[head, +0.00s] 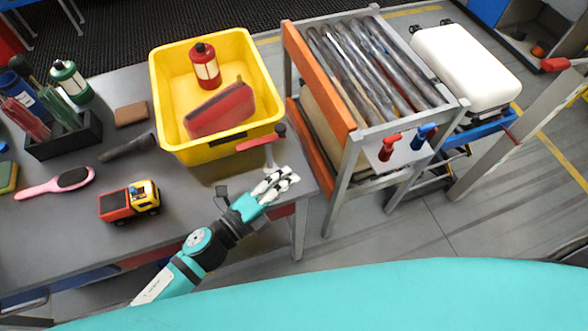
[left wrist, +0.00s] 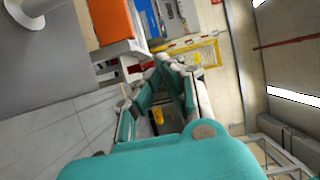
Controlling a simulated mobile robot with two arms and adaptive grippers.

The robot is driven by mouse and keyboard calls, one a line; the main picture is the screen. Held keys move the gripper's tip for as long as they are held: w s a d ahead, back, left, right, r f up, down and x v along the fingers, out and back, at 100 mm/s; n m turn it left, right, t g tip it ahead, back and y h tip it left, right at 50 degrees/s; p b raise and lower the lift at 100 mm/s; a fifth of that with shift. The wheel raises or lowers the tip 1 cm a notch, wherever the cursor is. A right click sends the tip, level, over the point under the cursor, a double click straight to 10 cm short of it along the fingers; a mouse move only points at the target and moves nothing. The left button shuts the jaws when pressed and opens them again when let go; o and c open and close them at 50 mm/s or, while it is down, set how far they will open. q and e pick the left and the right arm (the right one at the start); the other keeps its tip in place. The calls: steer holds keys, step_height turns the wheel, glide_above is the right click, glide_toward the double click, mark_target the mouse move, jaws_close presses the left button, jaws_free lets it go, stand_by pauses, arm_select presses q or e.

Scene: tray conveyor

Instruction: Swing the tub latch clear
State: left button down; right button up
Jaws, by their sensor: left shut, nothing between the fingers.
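The yellow tub (head: 218,143) stands on the grey table, its open top facing up. The tub latch, a red bar with a dark knob (head: 262,142), is at the tub's near right corner, running across the end of its near side. My left gripper (head: 287,177) is just below and right of the latch, over the table's right edge, shut and empty. It appears apart from the latch. In the left wrist view the gripper's fingers (left wrist: 177,72) point away from the table, and I cannot make out the latch there. My right gripper is not in view.
In the tub are a red bottle (head: 205,68) and a red pouch (head: 222,110). A toy truck (head: 129,203), a pink brush (head: 56,183) and a dark caddy (head: 64,139) are on the table. A roller conveyor (head: 352,125) stands to the right, across a narrow gap.

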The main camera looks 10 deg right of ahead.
arm_select(q)
steer(key=s+a, duration=0.1)
steer(key=s+a+b, duration=0.1)
steer(key=s, duration=0.2)
steer(key=shift+s+a+r, duration=0.1)
steer(key=shift+s+a, duration=0.25)
steer(key=shift+a, duration=0.05)
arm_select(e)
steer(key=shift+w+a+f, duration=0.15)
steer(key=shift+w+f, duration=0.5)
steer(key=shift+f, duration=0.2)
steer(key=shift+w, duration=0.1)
